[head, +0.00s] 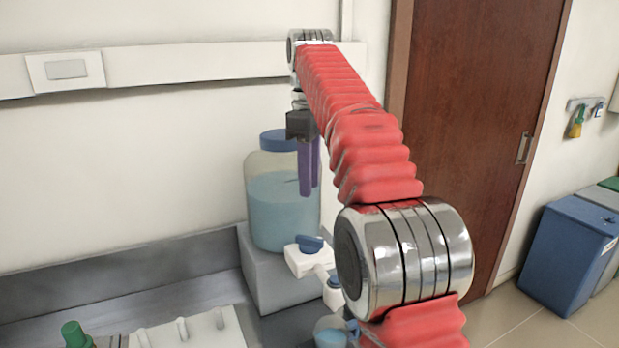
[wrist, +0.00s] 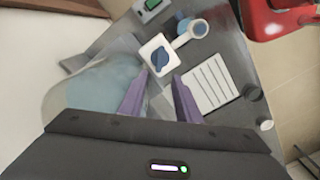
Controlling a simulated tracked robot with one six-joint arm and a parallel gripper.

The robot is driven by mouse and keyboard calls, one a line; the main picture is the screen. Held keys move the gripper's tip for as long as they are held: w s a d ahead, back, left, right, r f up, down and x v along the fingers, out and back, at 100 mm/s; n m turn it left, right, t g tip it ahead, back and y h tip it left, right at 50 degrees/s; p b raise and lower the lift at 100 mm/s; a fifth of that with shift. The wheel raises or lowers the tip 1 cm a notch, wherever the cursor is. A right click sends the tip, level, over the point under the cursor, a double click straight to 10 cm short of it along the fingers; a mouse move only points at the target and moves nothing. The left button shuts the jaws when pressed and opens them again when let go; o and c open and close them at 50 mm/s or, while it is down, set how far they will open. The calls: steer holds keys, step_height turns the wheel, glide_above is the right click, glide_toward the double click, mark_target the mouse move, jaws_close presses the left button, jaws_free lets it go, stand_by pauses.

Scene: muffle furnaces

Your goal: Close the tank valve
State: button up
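The tank (head: 283,205) is a clear jar with a blue cap and blue liquid, standing on a grey block at the wall. Its valve (head: 300,262) is a white body with a blue knob (head: 310,243), at the tank's lower front. My gripper (head: 310,190), with purple fingers, points down in front of the tank, above the valve and apart from it. In the wrist view my gripper (wrist: 160,76) is open and empty. The valve knob (wrist: 160,63) shows just beyond the fingertips, roughly between them. The tank (wrist: 82,92) is at the left there, partly hidden by my gripper.
A cup (head: 330,334) with blue liquid stands below the valve spout. A white rack or tray (head: 190,330) and a green-capped item (head: 74,334) are at the lower left. A white lined sheet (wrist: 208,84) lies right of the valve in the wrist view.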

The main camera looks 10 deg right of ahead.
steer(key=shift+o, duration=0.4)
steer(key=shift+o, duration=0.8)
steer(key=shift+a, duration=0.15)
steer(key=o, duration=0.4)
steer(key=s+a+r, duration=0.2)
steer(key=r, duration=0.1)
steer(key=shift+s+a, duration=0.15)
steer(key=shift+s, duration=0.05)
steer(key=o, duration=0.4)
steer(key=s+a, duration=0.1)
steer(key=s+r, duration=0.1)
steer(key=shift+s+a+m+t, duration=0.35)
steer(key=shift+s+m+t, duration=0.05)
steer(key=shift+o, duration=0.2)
steer(key=shift+w+d+f+m+t+h, duration=0.15)
steer(key=shift+f+m+t+h, duration=0.5)
steer(key=shift+m, duration=2.2)
steer(key=shift+s+d+f+m+t+h, duration=0.1)
steer(key=shift+d+f+m+t+h, duration=0.2)
steer(key=shift+f+m, duration=1.65)
steer(key=shift+w+r+m+t+h, duration=0.15)
steer(key=shift+m+t+h, duration=0.3)
steer(key=shift+m, duration=3.35)
steer(key=shift+s, duration=0.1)
